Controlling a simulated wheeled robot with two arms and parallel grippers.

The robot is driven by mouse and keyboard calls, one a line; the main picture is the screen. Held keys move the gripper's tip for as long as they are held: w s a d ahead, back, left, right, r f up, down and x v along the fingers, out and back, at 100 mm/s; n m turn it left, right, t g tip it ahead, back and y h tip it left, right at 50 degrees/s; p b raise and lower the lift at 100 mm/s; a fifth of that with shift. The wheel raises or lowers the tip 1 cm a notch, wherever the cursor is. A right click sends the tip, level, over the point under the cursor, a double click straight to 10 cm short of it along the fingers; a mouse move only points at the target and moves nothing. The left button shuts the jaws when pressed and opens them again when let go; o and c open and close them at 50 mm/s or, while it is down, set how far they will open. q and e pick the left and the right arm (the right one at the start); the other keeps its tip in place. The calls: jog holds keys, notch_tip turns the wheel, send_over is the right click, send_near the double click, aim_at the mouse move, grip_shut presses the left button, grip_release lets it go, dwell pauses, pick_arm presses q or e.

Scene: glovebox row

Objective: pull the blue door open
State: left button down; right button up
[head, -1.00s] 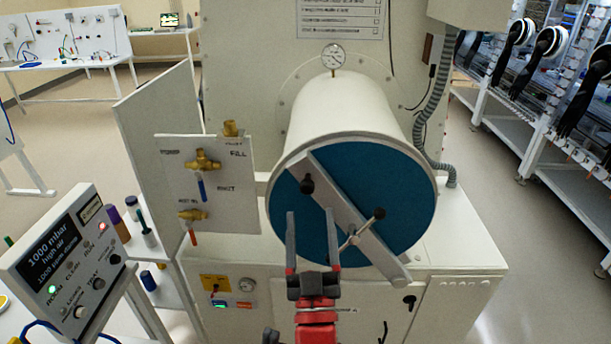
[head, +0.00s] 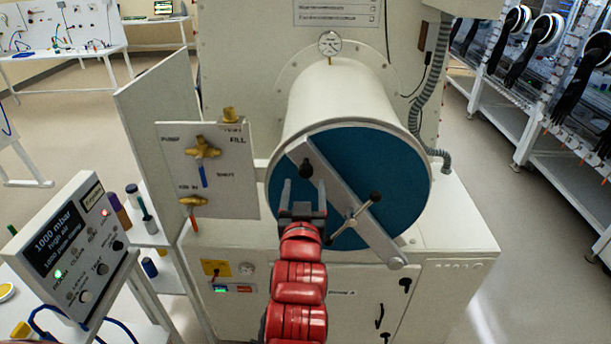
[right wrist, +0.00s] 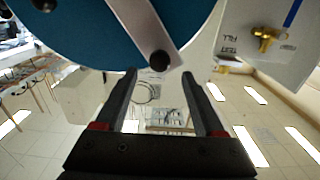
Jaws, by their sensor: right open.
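The blue round door (head: 395,165) covers the front end of the white cylinder (head: 340,95) and appears closed. A grey bar (head: 350,205) crosses it diagonally, with a black knob (head: 306,168) near its upper end and a crossed spindle handle (head: 352,220) near its middle. My right gripper (head: 304,190) is open and empty, in front of the door just below the black knob. In the right wrist view the blue door (right wrist: 105,30) fills the top, and the black knob (right wrist: 160,61) sits just beyond and between the fingertips (right wrist: 159,76). My left gripper is not in view.
A valve panel (head: 230,165) with brass valves stands left of the door. A control box (head: 75,250) is at the lower left. A corrugated hose (head: 437,100) hangs right of the cylinder. The floor at the right (head: 530,260) is clear.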

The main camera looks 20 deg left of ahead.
aim_at(306, 173)
jog(key=b+x, duration=0.1)
jog(key=x, duration=0.6)
jog(key=shift+w+b, duration=0.15)
jog(key=shift+b, duration=0.25)
jog(key=shift+c, duration=0.3)
grip_shut()
dwell(0.7)
